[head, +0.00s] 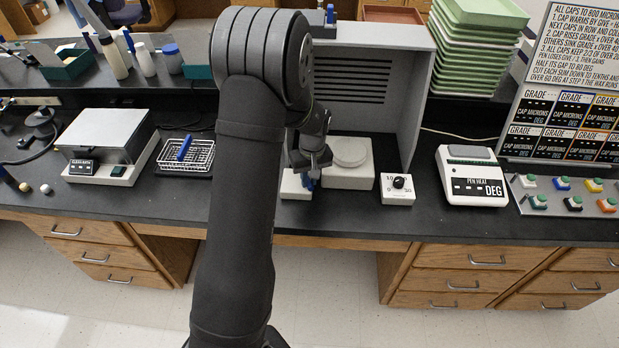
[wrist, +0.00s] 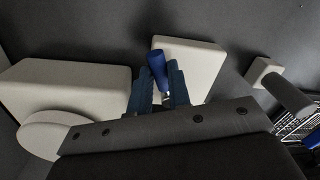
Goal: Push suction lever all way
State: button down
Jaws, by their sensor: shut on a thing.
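My gripper (head: 314,168) is low over the bench, pointing down beside a small white box (head: 294,186). In the wrist view its two dark blue fingers (wrist: 159,78) are shut on a blue handle (wrist: 157,66) with a short metal part below it. The handle is tilted and overlaps the white box (wrist: 198,62). The fingers hide the handle's lower end, so I cannot tell whether it is joined to the box. No readable label marks it as the suction lever. Another upright blue piece (head: 330,13) shows atop the grey hood, partly behind my arm.
The grey hood (head: 421,95) stands behind. A white block with a round plate (head: 349,152) is close right of my gripper, then a dial box (head: 397,190) and the pen heat unit (head: 473,177). A wire basket (head: 199,155) stands left. The bench's front edge is close.

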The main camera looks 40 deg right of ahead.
aim_at(295, 186)
jog(key=m, duration=0.2)
jog(key=w+a+m, duration=0.1)
jog(key=a+m, duration=0.1)
jog(key=m, duration=0.1)
jog(key=shift+w+m, duration=0.15)
jog(key=shift+m, duration=0.15)
jog(key=shift+w+a+m+t+h, duration=0.2)
jog(key=shift+w+m, duration=0.25)
jog(key=shift+m, duration=0.75)
jog(key=shift+w+a+m+t+h, duration=0.1)
jog(key=shift+w+a+m, duration=0.25)
jog(key=shift+m, duration=0.85)
jog(key=shift+w+d, duration=0.1)
jog(key=c, duration=1.3)
grip_release()
jog(key=shift+c, duration=0.2)
jog(key=shift+r, duration=0.1)
notch_tip(295, 186, up, 17)
jog(key=s, duration=0.1)
jog(key=shift+d+r, duration=0.15)
